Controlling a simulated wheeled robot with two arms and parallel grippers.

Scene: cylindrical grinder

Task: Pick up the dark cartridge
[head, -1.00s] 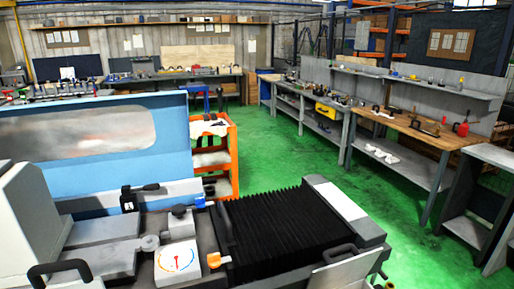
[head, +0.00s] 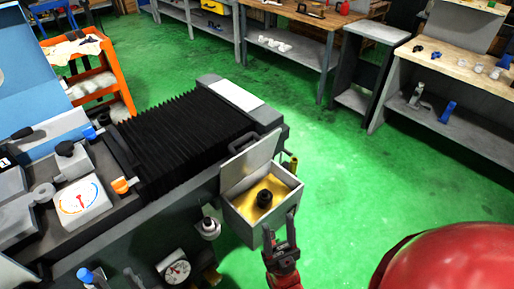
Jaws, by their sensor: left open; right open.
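The dark cartridge (head: 264,199) is a short black cylinder. It sits inside a grey open-lidded box (head: 241,223) with a yellowish inside, on the near side of the machine. My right gripper (head: 279,229) is open and empty at the near right edge of the box, with its fingers pointing up in the picture toward the cartridge. The fingers are apart from the cartridge. Whether they touch the box rim I cannot tell. My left gripper is not in view.
The raised box lid (head: 250,163) stands behind the cartridge. The grinder's black bellows (head: 185,135) and a dial gauge (head: 82,200) lie to the left. A second gauge (head: 174,268) is below. Green floor (head: 340,180) is clear to the right, before the benches.

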